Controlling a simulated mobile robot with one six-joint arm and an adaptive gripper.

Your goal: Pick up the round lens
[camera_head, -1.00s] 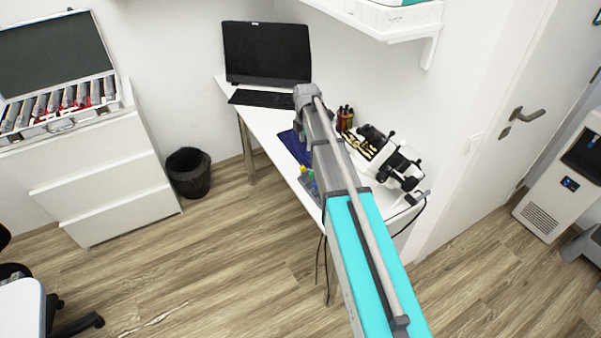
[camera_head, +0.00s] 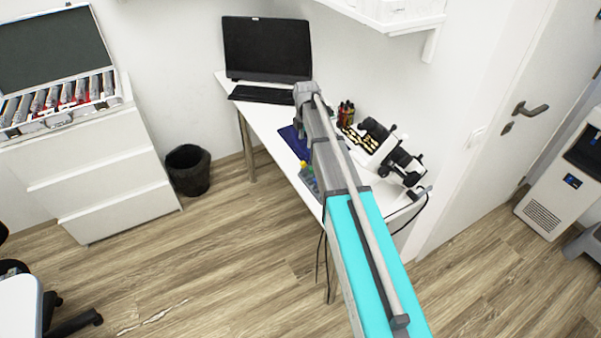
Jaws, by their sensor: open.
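I cannot make out a round lens in the head view. My arm reaches over the white desk (camera_head: 236,93), and its far end bends down above a dark blue mat (camera_head: 288,135). My gripper is hidden behind the arm, so its fingers and anything near them do not show. Small yellow, green and blue items (camera_head: 308,172) lie in a group beside the arm near the desk's front edge; they are too small to identify.
A monitor (camera_head: 266,48) and keyboard (camera_head: 262,96) stand at the desk's back. A black and white optical device (camera_head: 392,158) and a pen holder (camera_head: 346,114) are right of my arm. An open case (camera_head: 50,50) tops the drawers (camera_head: 100,175). A bin (camera_head: 188,170) stands on open floor.

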